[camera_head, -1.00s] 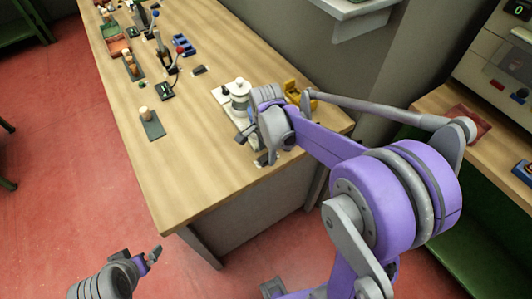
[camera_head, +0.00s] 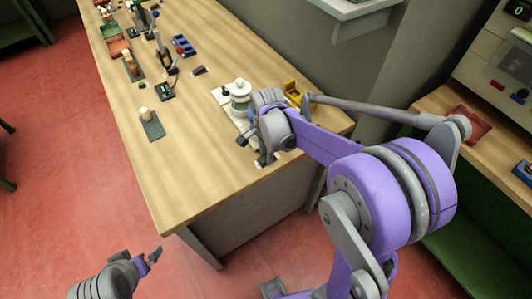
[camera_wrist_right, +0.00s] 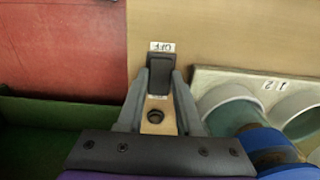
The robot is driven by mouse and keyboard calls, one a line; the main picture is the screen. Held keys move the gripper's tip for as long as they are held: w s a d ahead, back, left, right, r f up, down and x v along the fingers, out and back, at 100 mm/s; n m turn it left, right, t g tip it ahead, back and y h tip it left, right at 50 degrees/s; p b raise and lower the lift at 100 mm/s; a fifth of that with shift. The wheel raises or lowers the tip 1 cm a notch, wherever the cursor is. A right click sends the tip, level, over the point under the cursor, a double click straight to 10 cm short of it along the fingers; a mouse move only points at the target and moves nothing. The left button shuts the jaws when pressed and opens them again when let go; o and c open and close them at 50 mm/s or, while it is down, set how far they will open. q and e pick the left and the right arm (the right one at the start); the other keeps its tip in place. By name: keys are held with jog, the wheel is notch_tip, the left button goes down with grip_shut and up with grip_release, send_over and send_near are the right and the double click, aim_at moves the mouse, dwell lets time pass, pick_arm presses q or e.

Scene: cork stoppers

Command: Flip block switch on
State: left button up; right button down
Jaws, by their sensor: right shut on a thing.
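The block switch (camera_wrist_right: 161,72) is a dark rocker with a white label reading OFF, upside down, at its upper end in the right wrist view. A second small label at its lower end is too small to read. My right gripper (camera_wrist_right: 162,86) is shut on the switch, one finger on each side. In the head view my right gripper (camera_head: 262,156) is low over the near right end of the bench, and it and the arm hide the switch. My left gripper (camera_head: 153,256) hangs in front of the bench, away from everything; its finger gap is unclear.
A pale fixture (camera_head: 238,92) with round parts stands close behind my right gripper. A yellow holder (camera_head: 293,92) is just right of it. A dark plate with a cork-coloured peg (camera_head: 145,115) is to the left. The bench's front left surface (camera_head: 190,185) is clear.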

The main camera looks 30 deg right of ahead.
jog(key=shift+d+f+y+b, duration=0.1)
jog(key=shift+d+y+b, duration=0.15)
jog(key=shift+y+b, duration=0.25)
jog(key=shift+d+f+y+b, duration=0.1)
jog(key=shift+d+y+b, duration=0.15)
jog(key=shift+y, duration=0.45)
jog(key=shift+d+r+y+b, duration=0.1)
jog(key=shift+y+b, duration=0.45)
jog(key=shift+y, duration=0.45)
pick_arm(q)
jog(key=f, duration=0.1)
jog(key=s+f, duration=0.1)
jog(key=f, duration=0.1)
jog(key=shift+f, duration=0.2)
pick_arm(e)
jog(key=c, duration=0.6)
grip_release()
jog(key=shift+o, duration=0.2)
jog(key=shift+r, duration=0.1)
pick_arm(q)
jog(key=shift+r+p, duration=0.3)
pick_arm(e)
jog(key=v, duration=1)
jog(key=shift+w+r, duration=0.15)
jog(key=shift+r, duration=0.2)
